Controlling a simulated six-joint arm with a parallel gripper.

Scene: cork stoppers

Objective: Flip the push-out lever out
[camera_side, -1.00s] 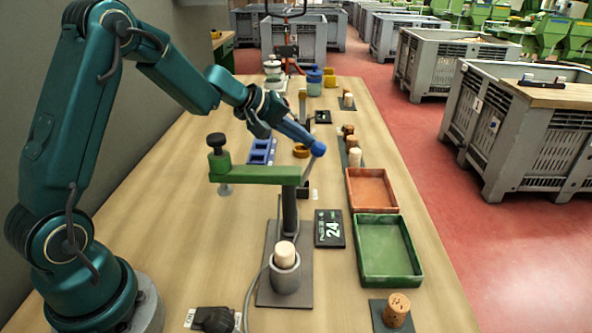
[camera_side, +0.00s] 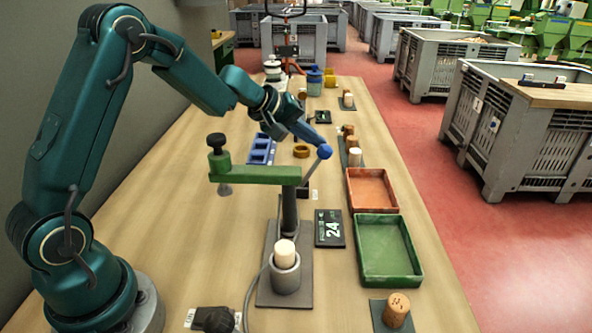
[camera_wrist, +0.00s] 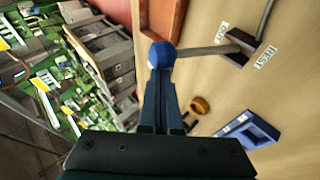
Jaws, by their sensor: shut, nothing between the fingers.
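The push-out lever is a thin grey rod with a blue ball knob (camera_side: 324,152). It rises from a dark slotted base (camera_side: 304,193) behind the green-armed stand and leans to the right. In the wrist view the knob (camera_wrist: 161,54) is at my fingertips, and the rod (camera_wrist: 200,50) runs right to the base (camera_wrist: 240,42), between two small white labels. My gripper (camera_side: 316,143) is shut with nothing between its fingers. Its tips (camera_wrist: 161,72) appear to touch the knob from the upper left; the exact contact is hidden.
The stand's green arm (camera_side: 255,174) reaches left in front of the lever. A pale cork (camera_side: 285,253) sits in its grey cup. A display (camera_side: 329,228) reads 24. An orange tray (camera_side: 372,205) and a green tray (camera_side: 357,270) lie to the right. A blue holder (camera_side: 262,149) lies left.

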